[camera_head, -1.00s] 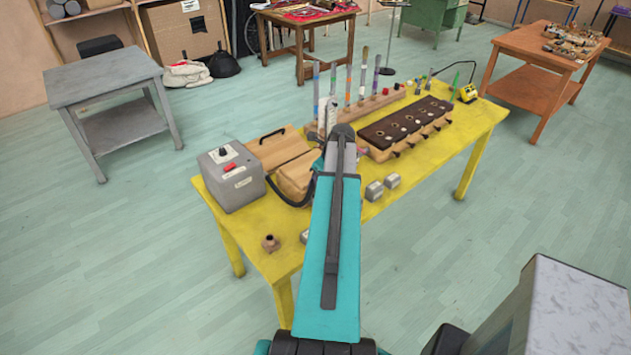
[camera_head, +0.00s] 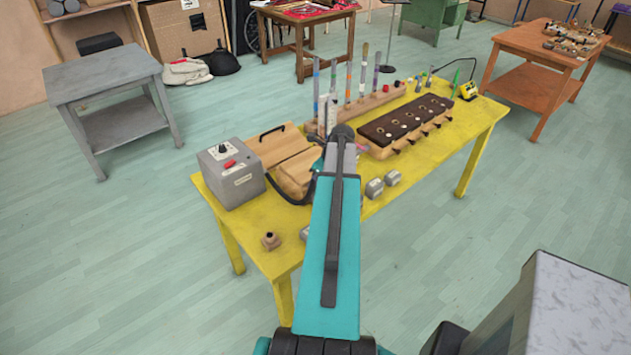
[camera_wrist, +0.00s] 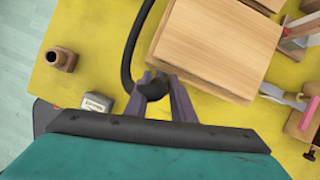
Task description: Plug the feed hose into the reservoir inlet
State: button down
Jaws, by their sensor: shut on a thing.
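The black feed hose (camera_head: 284,194) leaves the grey box (camera_head: 231,175) and curves along the near side of a wooden box (camera_head: 293,176), which looks like the reservoir. In the wrist view the hose (camera_wrist: 130,52) runs down along the left side of the wooden box (camera_wrist: 222,42). My gripper (camera_wrist: 155,84) is shut on the dark hose end, just off the box's lower left corner. The hose end looks apart from the box. In the head view my arm hides the gripper. I cannot make out the reservoir inlet in either view.
A small brown fitting (camera_wrist: 61,58) stands to the left on the yellow table (camera_head: 345,226). A grey labelled block (camera_wrist: 97,103) lies near the gripper. Grey blocks (camera_head: 374,188), a rack of tubes (camera_head: 370,103) and a dark-topped wooden block (camera_head: 405,121) stand to the right.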

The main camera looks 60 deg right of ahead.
jog(key=shift+f, duration=0.7)
jog(key=c, duration=1.4)
grip_release()
jog(key=shift+c, duration=0.2)
jog(key=b+v, duration=0.4)
jog(key=v, duration=0.9)
jog(key=shift+s+r, duration=0.2)
jog(key=shift+r, duration=0.1)
jog(key=shift+w+a, duration=0.1)
jog(key=shift+a, duration=0.05)
